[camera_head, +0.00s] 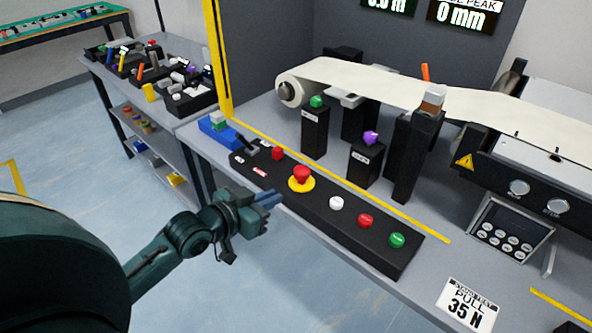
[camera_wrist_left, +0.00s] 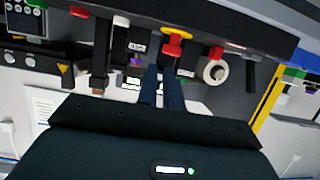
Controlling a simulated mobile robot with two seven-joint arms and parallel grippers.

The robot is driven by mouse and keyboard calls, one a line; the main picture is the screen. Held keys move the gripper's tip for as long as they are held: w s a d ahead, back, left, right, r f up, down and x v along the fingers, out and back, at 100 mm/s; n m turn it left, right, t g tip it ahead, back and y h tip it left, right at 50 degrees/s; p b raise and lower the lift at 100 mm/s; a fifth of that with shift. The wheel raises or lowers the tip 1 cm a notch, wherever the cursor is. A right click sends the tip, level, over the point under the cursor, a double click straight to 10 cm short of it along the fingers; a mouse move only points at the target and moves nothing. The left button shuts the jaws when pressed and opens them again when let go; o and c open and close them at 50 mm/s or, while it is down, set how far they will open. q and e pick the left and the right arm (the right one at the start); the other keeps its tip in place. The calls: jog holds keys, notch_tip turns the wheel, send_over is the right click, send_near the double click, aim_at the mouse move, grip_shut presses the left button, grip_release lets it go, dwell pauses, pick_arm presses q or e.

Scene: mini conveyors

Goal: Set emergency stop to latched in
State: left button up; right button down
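The emergency stop is a red mushroom button (camera_head: 302,173) on a yellow round base (camera_head: 301,185), set on a long black control panel (camera_head: 318,205). Its red cap stands above the base; I cannot tell whether it is latched. In the left wrist view the emergency stop (camera_wrist_left: 174,46) shows just beyond the fingertips. My left gripper (camera_head: 277,196) is in front of the panel, to the left of and a little below the button in the picture, apart from it. Its fingers lie close together with nothing seen between them. My right gripper is not in view.
The panel also has red (camera_head: 365,219), white (camera_head: 336,202) and green (camera_head: 397,239) buttons, and a smaller red one (camera_head: 278,153). Black posts with green and purple knobs (camera_head: 370,138) stand behind, near a paper web (camera_head: 390,88). Open floor lies in front of the bench.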

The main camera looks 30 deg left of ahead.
pick_arm(q)
jog(key=shift+t, duration=0.5)
jog(key=w+r, duration=0.1)
jog(key=r, duration=0.1)
jog(key=a+r, duration=0.1)
jog(key=r, duration=0.1)
jog(key=w+a+r, duration=0.1)
jog(key=r, duration=0.1)
jog(key=shift+w+a, duration=0.15)
jog(key=shift+w, duration=0.2)
grip_shut()
jog(key=shift+f, duration=0.1)
send_over(296, 188)
notch_tip(296, 188, down, 5)
jog(key=shift+r, duration=0.1)
jog(key=shift+f, duration=0.85)
